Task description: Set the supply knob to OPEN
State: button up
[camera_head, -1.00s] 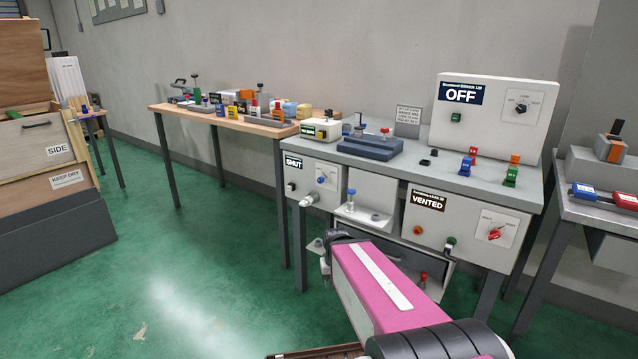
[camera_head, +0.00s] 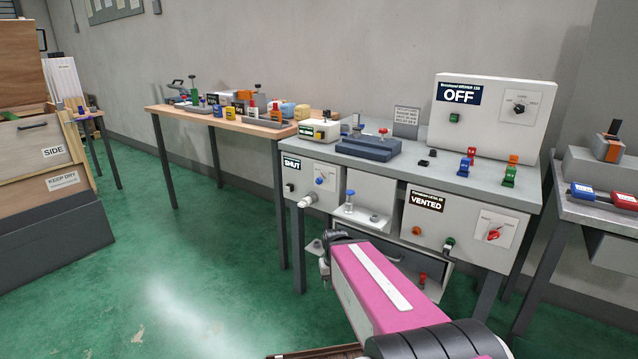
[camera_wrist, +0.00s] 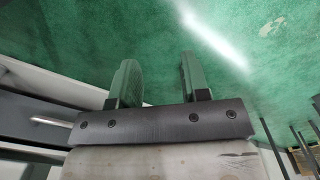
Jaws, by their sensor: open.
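A white panel (camera_head: 310,201) at the bench's front left carries a dark sign reading SHUT (camera_head: 292,164). A small blue knob (camera_head: 320,181) sits on a pale plate on this panel, its markings too small to read. I cannot read the word supply anywhere. In the wrist view my gripper (camera_wrist: 157,60) is open and empty, with two green-grey fingers spread apart above the green floor. In the head view my pink arm reaches low in front of the bench. No knob shows in the wrist view, and the gripper is apart from the SHUT panel.
A VENTED panel (camera_head: 458,222) with a red knob (camera_head: 493,234) is at the bench's right. An OFF box (camera_head: 495,118) stands on top. A blue-handled valve (camera_head: 350,194) stands on a shelf right of the SHUT panel. Green floor (camera_head: 190,260) is clear at left.

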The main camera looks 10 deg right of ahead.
jog(key=shift+o, duration=1.1)
jog(key=shift+w+d+n+h, duration=0.15)
jog(key=shift+w+n+h, duration=0.15)
jog(key=shift+w+n, duration=0.1)
jog(key=n+t+h, duration=1.2)
jog(key=n+t, duration=0.1)
jog(key=n, duration=1.3)
send_near(318, 182)
jog(key=x, duration=1.1)
